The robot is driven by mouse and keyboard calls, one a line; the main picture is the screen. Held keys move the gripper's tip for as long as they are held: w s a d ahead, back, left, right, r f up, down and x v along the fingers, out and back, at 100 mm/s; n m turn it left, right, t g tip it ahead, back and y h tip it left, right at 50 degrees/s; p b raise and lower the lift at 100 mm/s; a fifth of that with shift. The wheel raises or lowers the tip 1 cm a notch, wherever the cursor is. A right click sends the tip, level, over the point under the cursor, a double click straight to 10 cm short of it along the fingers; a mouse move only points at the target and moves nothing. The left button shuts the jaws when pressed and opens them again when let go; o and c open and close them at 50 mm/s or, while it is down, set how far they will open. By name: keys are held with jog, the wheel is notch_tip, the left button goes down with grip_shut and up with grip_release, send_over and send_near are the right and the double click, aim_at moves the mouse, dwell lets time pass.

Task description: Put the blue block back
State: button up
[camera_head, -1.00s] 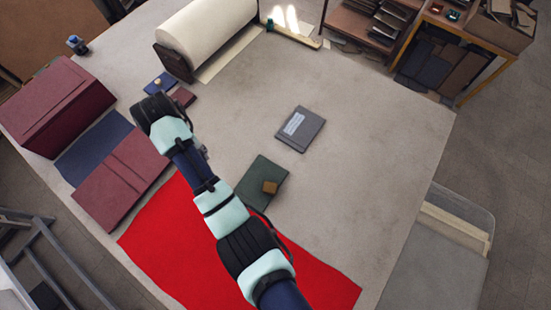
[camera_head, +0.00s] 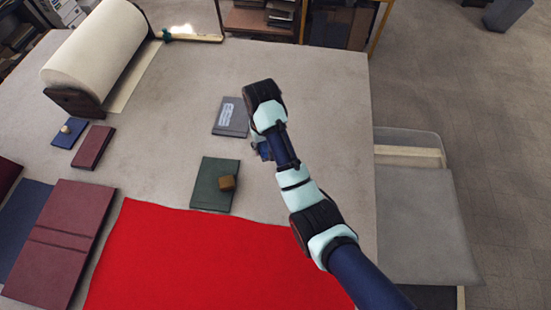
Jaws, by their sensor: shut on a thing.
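My gripper (camera_head: 258,142) is mostly hidden behind my own arm, over the right part of the table. A small blue patch, seemingly the blue block (camera_head: 264,152), shows beside my forearm and is held in the shut gripper. Most of it is hidden, so its height above the table cannot be told. It is right of the green book (camera_head: 209,192) and just below the grey book with a pale label (camera_head: 229,117) in the picture.
A brown block (camera_head: 227,183) sits on the green book. A small pale object (camera_head: 66,129) sits on a blue book (camera_head: 72,138), beside a maroon book (camera_head: 93,148). Red velvet (camera_head: 190,262) covers the front. A large fabric roll (camera_head: 98,45) stands back left. The table (camera_head: 325,75) is clear at the back right.

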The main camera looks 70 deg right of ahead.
jog(key=s+d+f+m, duration=0.1)
jog(key=s+d+f, duration=0.1)
jog(key=s, duration=0.3)
jog(key=f+b, duration=0.3)
jog(key=f, duration=0.2)
jog(key=f+b, duration=0.3)
jog(key=f, duration=0.2)
jog(key=f+b, duration=0.3)
jog(key=f, duration=0.2)
jog(key=shift+w+d+b, duration=0.1)
jog(key=shift+w+b, duration=0.2)
jog(key=shift+w, duration=0.05)
jog(key=shift+f+b, duration=0.35)
jog(key=shift+f, duration=2)
jog(key=shift+f, duration=0.1)
jog(key=o, duration=1.1)
notch_tip(320, 180, up, 12)
jog(key=p, duration=0.1)
jog(key=shift+p, duration=0.4)
